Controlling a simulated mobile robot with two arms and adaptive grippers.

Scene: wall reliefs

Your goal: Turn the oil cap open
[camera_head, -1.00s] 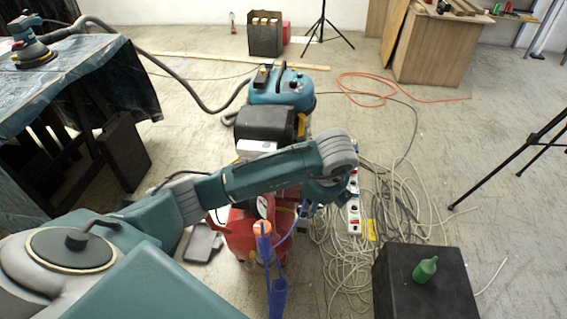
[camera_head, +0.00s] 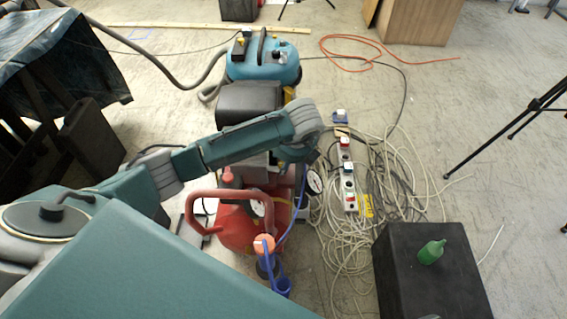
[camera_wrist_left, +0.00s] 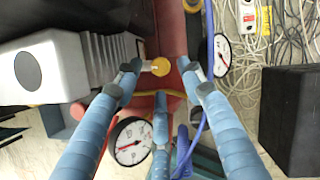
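A red air compressor (camera_head: 240,225) stands on the floor below my left arm. In the left wrist view, a small round yellow cap (camera_wrist_left: 160,66) sits on the red body near the top centre. It looks like the oil cap. My left gripper (camera_wrist_left: 160,80) has three blue fingers, spread open and empty. Two fingertips are left and right of the cap and the third is below it in the picture. I cannot tell whether any finger touches it. In the head view my wrist hides the fingers and the cap. My right gripper is in neither view.
Pressure gauges (camera_wrist_left: 130,141) and a blue hose (camera_head: 292,225) are close to the fingers. A power strip (camera_head: 347,175) and tangled cables lie on the floor to the right. A black box (camera_head: 400,285) carries a green bottle (camera_head: 431,252). A teal vacuum (camera_head: 262,65) stands behind.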

